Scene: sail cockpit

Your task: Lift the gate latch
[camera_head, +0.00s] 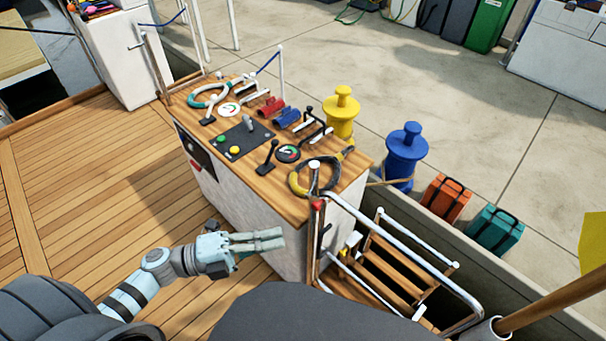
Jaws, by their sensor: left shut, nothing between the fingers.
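A white tubular gate (415,245) stands at the right end of the wooden-topped console, beside a wooden ladder. A small red part (317,205) sits near the top of its left post, and a small dark lever-like part (325,231) shows lower on that post. I cannot tell for sure which of these is the latch, or how it is set. My left gripper (281,238) is shut and empty, fingers pointing right, in front of the console's pale side. It is left of the gate post and appears apart from it. My right gripper is not in view.
The console top (262,186) carries levers, dials and ring-shaped handles. A yellow bollard (341,112) and a blue bollard (403,155) stand behind it. Orange (446,199) and teal (494,232) cases stand on the right. The plank deck (90,190) at left is clear.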

